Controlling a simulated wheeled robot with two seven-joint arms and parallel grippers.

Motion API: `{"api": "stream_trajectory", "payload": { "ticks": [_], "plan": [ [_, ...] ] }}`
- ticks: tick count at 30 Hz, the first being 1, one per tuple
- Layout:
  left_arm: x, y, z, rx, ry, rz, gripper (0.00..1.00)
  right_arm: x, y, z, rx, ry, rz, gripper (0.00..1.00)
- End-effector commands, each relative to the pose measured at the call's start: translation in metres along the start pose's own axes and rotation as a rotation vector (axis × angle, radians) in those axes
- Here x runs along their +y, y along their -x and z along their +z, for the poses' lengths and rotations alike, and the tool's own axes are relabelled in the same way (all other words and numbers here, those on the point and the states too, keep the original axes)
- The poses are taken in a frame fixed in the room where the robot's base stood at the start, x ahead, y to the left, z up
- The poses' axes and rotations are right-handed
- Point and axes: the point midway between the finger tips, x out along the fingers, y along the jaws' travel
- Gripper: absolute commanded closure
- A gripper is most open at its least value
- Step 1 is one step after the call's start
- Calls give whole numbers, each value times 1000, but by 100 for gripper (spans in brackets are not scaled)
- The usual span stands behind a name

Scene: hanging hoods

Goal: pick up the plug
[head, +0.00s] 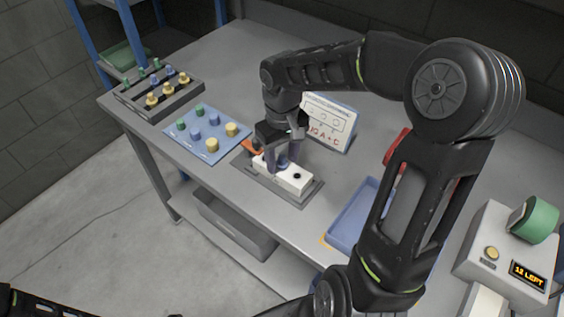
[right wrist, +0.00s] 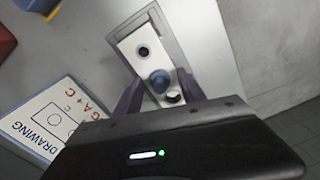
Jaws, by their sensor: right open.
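A white block (head: 290,178) with holes sits in a grey fixture plate (head: 262,190) on the bench. In the right wrist view a blue round plug (right wrist: 159,81) stands in the white block (right wrist: 140,38), between an empty dark hole and another round opening. My right gripper (head: 284,162) is low over the block. In the right wrist view its two fingers (right wrist: 158,92) are apart, one on each side of the blue plug. I cannot tell whether they touch it. In the head view the gripper hides most of the plug. My left gripper is not in view.
A drawing card (head: 330,123) stands behind the block. A blue mat (head: 186,147) and a dark rack (head: 185,97), both with several coloured plugs, lie left. A blue tray (head: 350,222) lies right of the block. A box with a "12 LEFT" display (head: 528,275) stands far right.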

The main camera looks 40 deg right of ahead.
Motion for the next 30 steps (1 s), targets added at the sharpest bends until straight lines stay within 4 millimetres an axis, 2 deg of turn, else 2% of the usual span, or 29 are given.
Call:
{"api": "stream_trajectory", "payload": {
  "ticks": [11, 27, 30],
  "plan": [
    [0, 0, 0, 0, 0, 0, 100, 0, 0, 0, 0, 0, 0, 52],
    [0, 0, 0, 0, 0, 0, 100, 0, 0, 0, 0, 0, 0, 97],
    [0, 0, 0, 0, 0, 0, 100, 0, 0, 0, 0, 0, 0, 100]
  ]
}}
